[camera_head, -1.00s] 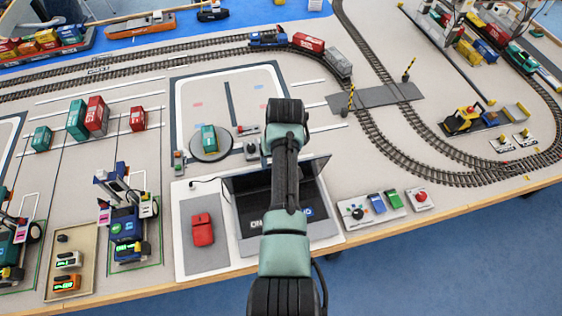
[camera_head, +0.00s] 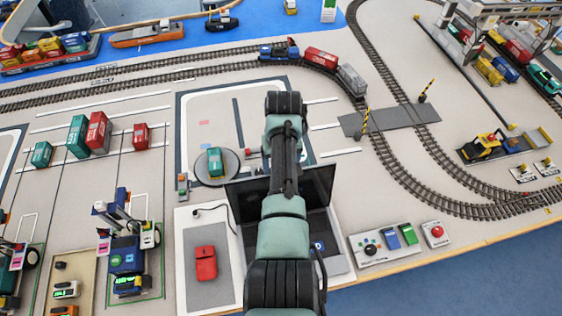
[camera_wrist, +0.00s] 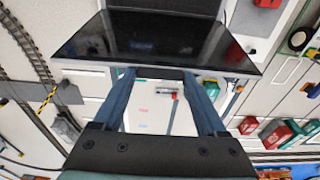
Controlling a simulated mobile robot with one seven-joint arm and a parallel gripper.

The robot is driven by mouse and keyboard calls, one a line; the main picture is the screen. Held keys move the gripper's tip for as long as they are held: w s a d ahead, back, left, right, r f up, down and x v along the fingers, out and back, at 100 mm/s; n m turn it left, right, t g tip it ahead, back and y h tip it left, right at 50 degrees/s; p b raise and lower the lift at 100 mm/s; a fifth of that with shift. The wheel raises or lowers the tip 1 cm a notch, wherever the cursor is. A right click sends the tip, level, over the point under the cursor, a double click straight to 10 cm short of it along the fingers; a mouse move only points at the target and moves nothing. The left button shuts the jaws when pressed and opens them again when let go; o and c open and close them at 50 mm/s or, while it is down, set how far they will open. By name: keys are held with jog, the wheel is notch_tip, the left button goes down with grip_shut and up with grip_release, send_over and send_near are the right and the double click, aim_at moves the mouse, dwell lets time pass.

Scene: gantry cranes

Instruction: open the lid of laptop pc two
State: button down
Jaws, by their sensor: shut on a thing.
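The laptop (camera_head: 320,190) sits at the table's front edge with its lid raised and its dark screen showing, partly hidden behind my arm in the head view. In the wrist view the dark lid (camera_wrist: 150,35) fills the top, its pale edge running across just ahead of the fingers. My gripper (camera_wrist: 160,73) has its two blue fingers spread either side, with their tips at that lid edge, shut on it. In the head view the fingers are hidden by my arm.
A red mouse (camera_head: 206,262) lies on a grey pad left of the laptop. A control box with buttons (camera_head: 383,243) stands close on its right, with a red button box (camera_head: 436,234) beyond. Toy tracks, a round turntable (camera_head: 216,166) and containers lie behind.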

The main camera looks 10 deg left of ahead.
jog(key=shift+w+r, duration=0.15)
jog(key=shift+c, duration=1.8)
grip_release()
jog(key=o, duration=0.4)
jog(key=shift+c, duration=0.2)
notch_tip(320, 180, up, 13)
jog(key=s+b, duration=0.1)
jog(key=b, duration=0.1)
jog(key=shift+s+d, duration=0.2)
jog(key=shift+s, duration=0.05)
